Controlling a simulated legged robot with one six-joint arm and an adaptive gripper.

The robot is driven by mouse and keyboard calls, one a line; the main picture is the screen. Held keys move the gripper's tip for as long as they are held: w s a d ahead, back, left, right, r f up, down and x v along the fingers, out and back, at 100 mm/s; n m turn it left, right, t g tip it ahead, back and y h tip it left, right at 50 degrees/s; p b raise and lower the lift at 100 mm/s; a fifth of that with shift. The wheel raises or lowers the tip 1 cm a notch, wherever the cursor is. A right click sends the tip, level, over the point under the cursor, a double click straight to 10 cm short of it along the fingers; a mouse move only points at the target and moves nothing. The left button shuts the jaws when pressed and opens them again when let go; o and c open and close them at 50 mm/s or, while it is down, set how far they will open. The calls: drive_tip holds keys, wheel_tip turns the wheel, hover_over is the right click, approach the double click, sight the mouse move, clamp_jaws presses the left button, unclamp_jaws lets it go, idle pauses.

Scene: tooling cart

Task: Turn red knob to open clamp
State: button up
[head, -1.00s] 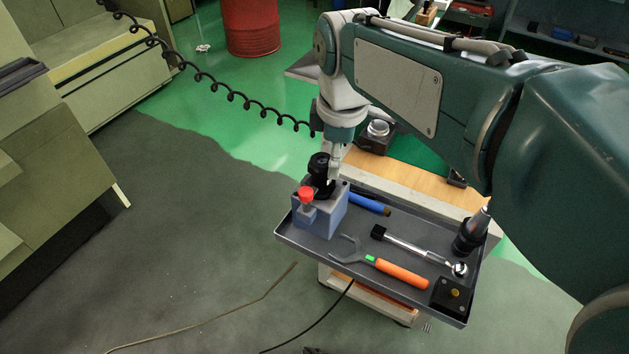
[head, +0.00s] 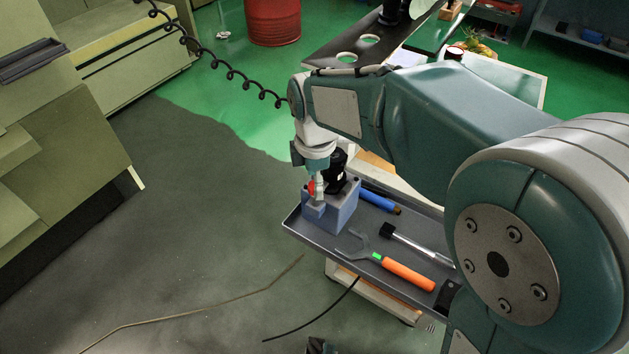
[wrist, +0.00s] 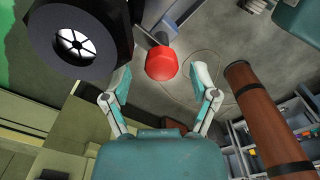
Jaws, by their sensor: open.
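The red knob (head: 311,187) is on the small front part of the blue-grey clamp block (head: 343,213), partly hidden by my gripper (head: 318,183) in the head view. In the wrist view the red knob (wrist: 161,64) shows clearly between the two fingertips of my gripper (wrist: 161,74). The fingers are open, one on each side of it, with gaps visible; how near they are in depth is hard to tell. A black round holder (head: 337,172) stands in the block behind the knob. The holder (wrist: 80,42) also shows large in the wrist view, close to the left finger.
The block sits at the left end of a grey tray (head: 318,246) on the cart. A blue tool (head: 379,201), a ratchet-like tool (head: 415,243) and an orange-handled fork wrench (head: 400,273) lie to its right. Open floor (head: 200,230) is at the left.

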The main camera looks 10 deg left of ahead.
drive_tip(key=shift+f, duration=0.45)
clamp_jaws()
